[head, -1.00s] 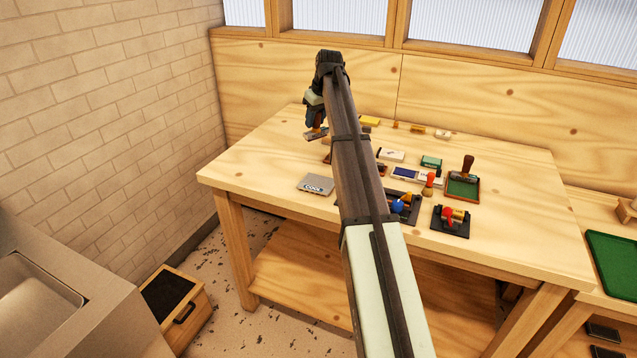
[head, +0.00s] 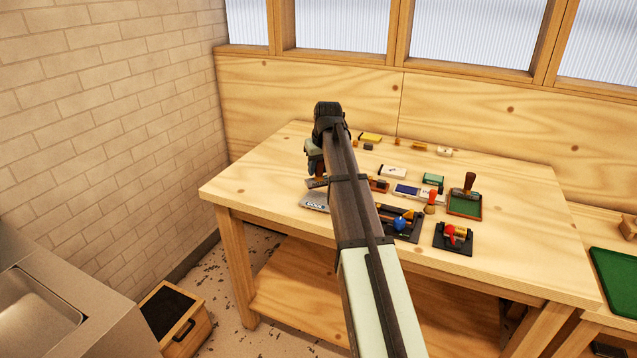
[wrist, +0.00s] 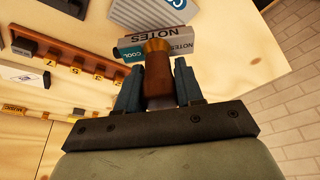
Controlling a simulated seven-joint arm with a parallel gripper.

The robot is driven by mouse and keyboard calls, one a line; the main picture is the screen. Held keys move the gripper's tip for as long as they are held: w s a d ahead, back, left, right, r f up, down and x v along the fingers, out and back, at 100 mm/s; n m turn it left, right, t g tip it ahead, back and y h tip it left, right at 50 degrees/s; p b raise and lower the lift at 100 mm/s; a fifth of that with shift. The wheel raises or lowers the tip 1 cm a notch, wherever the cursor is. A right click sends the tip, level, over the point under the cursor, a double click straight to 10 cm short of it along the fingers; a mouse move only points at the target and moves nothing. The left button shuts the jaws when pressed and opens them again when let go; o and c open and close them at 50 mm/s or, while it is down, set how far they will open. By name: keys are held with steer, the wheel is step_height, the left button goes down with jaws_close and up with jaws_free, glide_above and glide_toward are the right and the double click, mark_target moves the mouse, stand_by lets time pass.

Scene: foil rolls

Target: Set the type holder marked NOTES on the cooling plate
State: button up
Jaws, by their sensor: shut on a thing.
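My gripper (wrist: 157,88) is shut on the brown handle of the type holder (wrist: 178,47), a grey block with NOTES lettering. In the head view my gripper (head: 316,163) holds the holder (head: 317,183) low over the back part of the cooling plate (head: 313,205). The plate is grey, marked COOL, and lies at the table's left front. In the wrist view the ribbed plate (wrist: 135,14) shows beyond the holder. I cannot tell whether the holder touches it. My arm hides part of the table.
A brown wooden rack (wrist: 75,57) with small brass pieces lies beside the plate. Stamps, boxes and a green tray (head: 463,205) fill the table's middle and right. The table's left end (head: 250,185) is clear.

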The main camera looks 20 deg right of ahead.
mark_target(319, 175)
steer(key=shift+f, duration=2.55)
steer(key=shift+f, duration=0.15)
steer(key=o, duration=0.9)
steer(key=v, duration=1.2)
